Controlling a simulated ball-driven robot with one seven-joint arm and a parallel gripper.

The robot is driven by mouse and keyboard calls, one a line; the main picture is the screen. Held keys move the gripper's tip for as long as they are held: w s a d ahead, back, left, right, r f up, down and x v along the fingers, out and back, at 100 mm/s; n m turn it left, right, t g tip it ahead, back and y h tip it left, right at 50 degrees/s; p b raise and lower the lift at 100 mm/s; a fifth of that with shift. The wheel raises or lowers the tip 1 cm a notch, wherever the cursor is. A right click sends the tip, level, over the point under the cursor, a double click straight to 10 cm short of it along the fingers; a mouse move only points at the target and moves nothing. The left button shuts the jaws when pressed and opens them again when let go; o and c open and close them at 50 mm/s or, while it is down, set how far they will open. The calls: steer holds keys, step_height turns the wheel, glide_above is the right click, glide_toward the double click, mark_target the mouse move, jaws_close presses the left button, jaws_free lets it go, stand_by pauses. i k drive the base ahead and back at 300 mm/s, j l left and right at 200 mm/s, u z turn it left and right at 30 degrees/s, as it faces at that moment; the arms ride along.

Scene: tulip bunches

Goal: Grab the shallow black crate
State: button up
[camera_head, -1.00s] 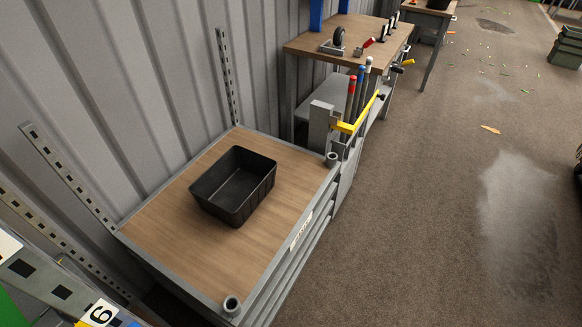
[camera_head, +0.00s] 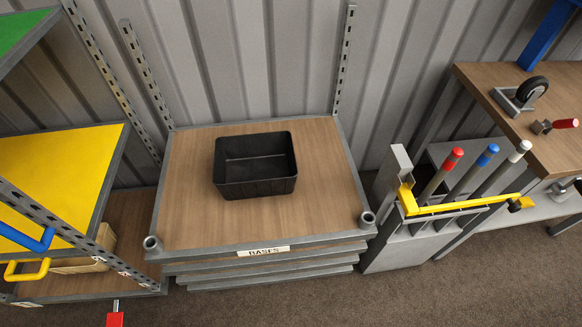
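The shallow black crate (camera_head: 255,187) sits upright and looks empty on the wooden top of a low grey-framed stack (camera_head: 190,220). It stands near the middle of that top, towards the back. The stack carries a label reading "BASES" (camera_head: 263,251) on its front edge. My gripper is not in view.
A shelf rack with a yellow board (camera_head: 65,170) stands at the left, its post close to the stack. At the right are a yellow-barred holder (camera_head: 465,205) with coloured-tip rods and a wooden workbench (camera_head: 535,125). A corrugated wall (camera_head: 265,60) stands behind. Carpet floor (camera_head: 400,295) shows in front.

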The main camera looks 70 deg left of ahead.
mark_target(258, 165)
steer(key=i+u, duration=0.45)
steer(key=i+l+u, duration=0.15)
steer(key=i+u, duration=0.25)
steer(key=i+j+u, duration=0.15)
steer(key=u, duration=0.3)
steer(key=i+u, duration=0.3)
steer(key=u, duration=0.15)
steer(key=i+u, duration=0.25)
steer(key=u, duration=0.2)
steer(key=i+u, duration=0.25)
steer(key=u, duration=0.2)
